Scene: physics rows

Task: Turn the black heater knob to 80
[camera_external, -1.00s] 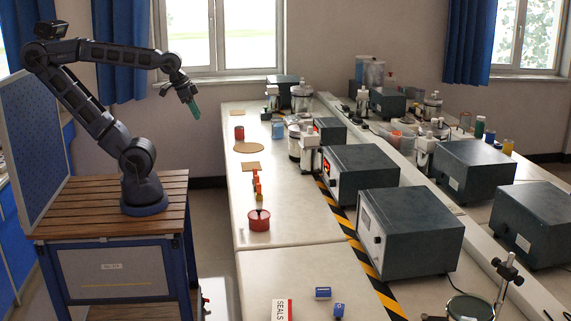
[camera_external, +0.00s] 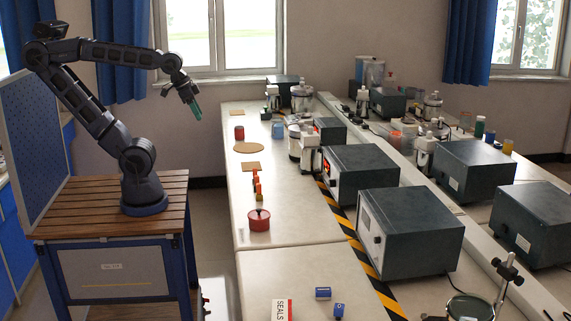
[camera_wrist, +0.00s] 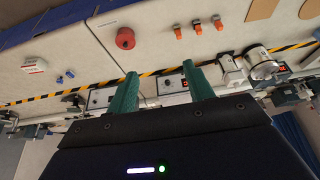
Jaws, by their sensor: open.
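The nearer box (camera_external: 410,232) has a pale front with a small dark knob (camera_external: 377,239). The other box (camera_external: 362,172) has a red lit display on its front. In the wrist view their pale fronts, the nearer heater's front (camera_wrist: 101,98) and the lit heater's front (camera_wrist: 173,84), lie beyond my fingers. Knob markings are too small to read. My gripper (camera_external: 194,108) is open and empty, high above the floor left of the bench; its green fingers (camera_wrist: 160,72) point toward the bench.
A red round container (camera_external: 259,220), several small orange-red items (camera_external: 257,186) and brown mats (camera_external: 248,147) lie on the bench. Black-yellow tape (camera_external: 350,230) runs before the heaters. A white stirrer-like device (camera_external: 304,150) stands beyond the lit heater.

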